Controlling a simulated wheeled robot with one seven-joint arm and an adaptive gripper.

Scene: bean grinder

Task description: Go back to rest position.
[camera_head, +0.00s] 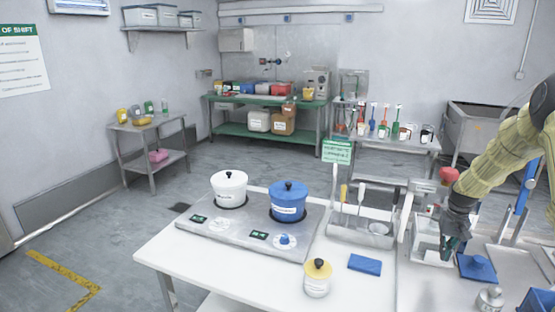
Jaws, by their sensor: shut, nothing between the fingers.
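My gripper (455,244) is at the right of the picture, at the end of my yellow arm that reaches in from the right edge. It points down, and its fingers are shut with nothing seen between them. It is in front of or over a clear, white-edged box (421,247) on the white worktop; I cannot tell whether they touch. A blue flat piece with a knob (478,268) lies just right of and below the fingertips. The arm hides part of what stands behind it.
On the worktop (220,278) stand a white pot (229,187), a blue pot (288,199), a white jar with a yellow lid (317,280), a blue cloth (365,263) and a metal utensil rack (350,232). A metal knobbed item (490,298) stands near the lower right. Free floor lies left.

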